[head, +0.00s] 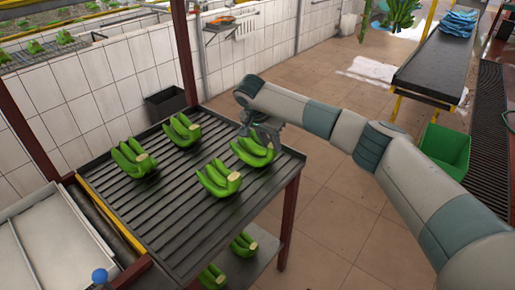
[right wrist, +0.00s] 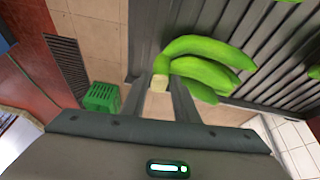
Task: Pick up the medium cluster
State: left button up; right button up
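Several green banana clusters lie on the dark ribbed table (head: 165,215) in the head view: one at the back (head: 181,130), one at the left (head: 132,157), one at the front (head: 218,178) and one at the right (head: 252,151). They look close in size; I cannot tell which is the medium one. My right gripper (head: 262,130) is at the right cluster. In the right wrist view its fingers (right wrist: 160,90) stand on either side of the pale stem end of this cluster (right wrist: 205,62). Whether they press on it is unclear. My left gripper is out of view.
More clusters lie on a shelf (head: 262,250) under the table. A dark bin (head: 166,103) stands behind the table by the tiled wall. A green crate (head: 445,150) and a conveyor (head: 436,65) are at the right. Open floor lies between.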

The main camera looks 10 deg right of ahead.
dwell(0.4)
grip_shut()
jog(key=shift+w+r, duration=0.1)
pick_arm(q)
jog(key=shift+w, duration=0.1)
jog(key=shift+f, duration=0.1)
